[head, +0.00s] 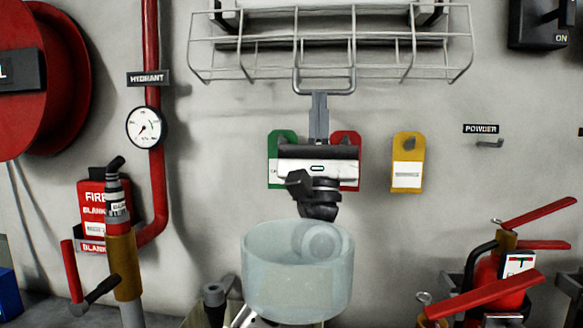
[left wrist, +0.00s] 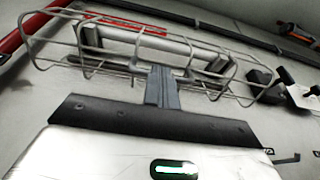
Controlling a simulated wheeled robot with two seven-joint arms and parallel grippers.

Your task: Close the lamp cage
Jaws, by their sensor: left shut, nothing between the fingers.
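The lamp cage (head: 353,45), a grey wire basket, is at the top of the head view, around and below the lamp (head: 320,40) on the wall. It also shows in the left wrist view (left wrist: 215,87). A small wire loop hangs at its lower middle. My left gripper (head: 319,97) points up with its fingers shut and empty. Its tips (left wrist: 160,70) are at or just under this loop; I cannot tell whether they touch it. How far the cage stands off the lamp is hard to tell. My right gripper is not in view.
A green tag (head: 281,146), a red tag (head: 346,139) and a yellow tag (head: 408,150) hang on the wall. A red pipe (head: 151,60) with a gauge (head: 146,127) is at left. Red extinguishers (head: 488,275) stand at lower right.

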